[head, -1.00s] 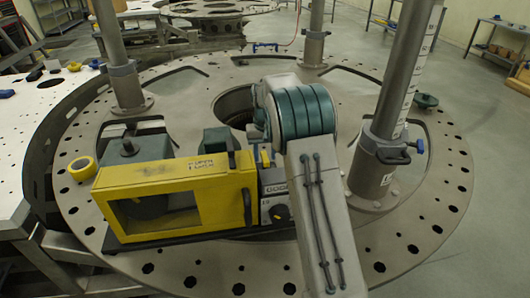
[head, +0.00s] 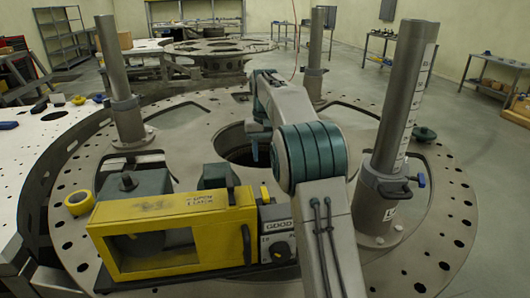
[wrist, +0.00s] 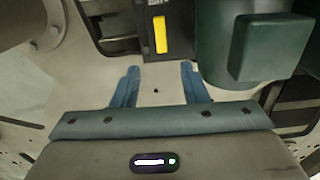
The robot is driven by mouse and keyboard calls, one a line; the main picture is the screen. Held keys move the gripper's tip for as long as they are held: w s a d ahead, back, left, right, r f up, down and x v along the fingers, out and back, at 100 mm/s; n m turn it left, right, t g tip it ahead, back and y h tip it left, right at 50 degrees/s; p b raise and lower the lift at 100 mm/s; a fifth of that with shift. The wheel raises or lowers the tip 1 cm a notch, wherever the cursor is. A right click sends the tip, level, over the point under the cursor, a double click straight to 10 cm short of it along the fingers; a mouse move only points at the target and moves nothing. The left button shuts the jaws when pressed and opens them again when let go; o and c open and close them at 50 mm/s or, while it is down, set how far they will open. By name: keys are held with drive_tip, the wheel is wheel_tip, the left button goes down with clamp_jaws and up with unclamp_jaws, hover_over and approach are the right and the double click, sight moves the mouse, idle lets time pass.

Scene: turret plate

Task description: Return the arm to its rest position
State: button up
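My arm rises from the bottom of the head view, bends at a green-banded joint and reaches over the large turret plate (head: 400,265). My gripper (head: 253,150) hangs above the plate's central opening, partly behind my arm. In the wrist view the two blue fingers of my gripper (wrist: 160,82) are spread apart with nothing between them. Bare plate shows below the gap. The yellow-framed box (head: 160,215) stands on the plate, left of my arm.
Tall grey posts stand on the plate: one at the left (head: 115,85), one close at the right (head: 398,120), one behind (head: 314,50). A green block (head: 215,176) stands behind the box. A yellow tape roll (head: 79,203) lies at left. Open floor extends at right.

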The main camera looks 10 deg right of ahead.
drive_tip(key=s+r+t, duration=0.1)
drive_tip(key=s+r, duration=0.1)
drive_tip(key=s, duration=0.7)
drive_tip(key=s+r+t, duration=0.1)
drive_tip(key=s+r, duration=0.1)
drive_tip(key=s, duration=0.8)
drive_tip(key=s+f, duration=0.4)
drive_tip(key=s, duration=0.5)
drive_tip(key=s+f+t, duration=0.1)
drive_tip(key=s+f, duration=0.3)
drive_tip(key=s, duration=0.5)
drive_tip(key=shift+s, duration=0.15)
